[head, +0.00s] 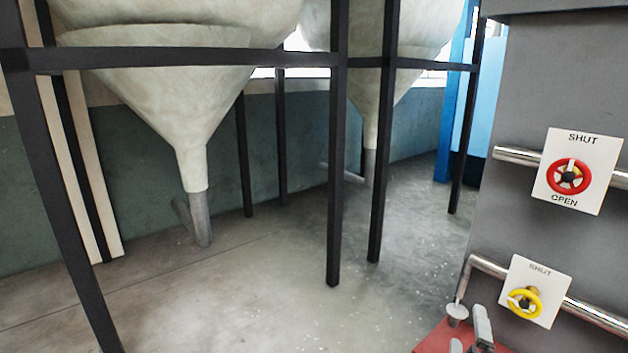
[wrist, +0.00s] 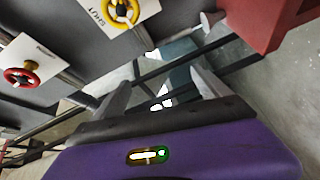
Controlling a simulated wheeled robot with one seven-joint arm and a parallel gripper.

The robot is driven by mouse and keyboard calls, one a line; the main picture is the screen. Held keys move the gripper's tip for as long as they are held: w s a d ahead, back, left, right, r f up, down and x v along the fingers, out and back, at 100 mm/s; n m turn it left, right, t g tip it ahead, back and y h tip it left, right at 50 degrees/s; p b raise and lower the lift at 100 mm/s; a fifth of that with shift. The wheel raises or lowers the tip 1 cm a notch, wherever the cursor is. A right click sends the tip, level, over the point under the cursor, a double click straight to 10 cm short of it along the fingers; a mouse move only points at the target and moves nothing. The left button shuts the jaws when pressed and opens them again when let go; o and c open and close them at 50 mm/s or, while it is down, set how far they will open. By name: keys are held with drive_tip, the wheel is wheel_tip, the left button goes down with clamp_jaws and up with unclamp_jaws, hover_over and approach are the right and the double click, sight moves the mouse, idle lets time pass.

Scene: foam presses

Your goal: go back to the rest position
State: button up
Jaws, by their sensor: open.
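My gripper (wrist: 160,77) is open and empty in the wrist view, its two grey fingers apart beyond the purple body. Grey finger-like parts at the bottom right of the head view may be its tips; I cannot be sure. A red handwheel (head: 569,177) sits on a white plate marked SHUT above and OPEN below. A yellow handwheel (head: 524,302) sits lower on another plate marked SHUT. Both wheels also show at the upper left of the wrist view, red (wrist: 22,75) and yellow (wrist: 122,10). The gripper touches neither wheel there.
A grey cabinet (head: 525,90) with pipes stands at right. A red box-like thing (head: 437,341) is below a small pipe outlet (head: 457,310). Pale hoppers (head: 165,85) stand in a dark frame (head: 337,190) at left. Floor (head: 230,300) is clear in front of them.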

drive_tip(key=s+a+f+m+t+y, duration=0.1)
drive_tip(key=s+a+f+m+y, duration=0.2)
drive_tip(key=s, duration=0.5)
drive_tip(key=s+a+f+m+t+y, duration=0.1)
drive_tip(key=s+a+m+y, duration=0.1)
drive_tip(key=s+a, duration=0.5)
drive_tip(key=s+r+m+g+y, duration=0.1)
drive_tip(key=s+m, duration=0.1)
drive_tip(key=s, duration=1.3)
drive_tip(key=s+a+r+m+g+y, duration=0.1)
drive_tip(key=s+m+g, duration=0.1)
drive_tip(key=s, duration=1.2)
drive_tip(key=shift+s+m, duration=0.35)
drive_tip(key=shift+m, duration=0.45)
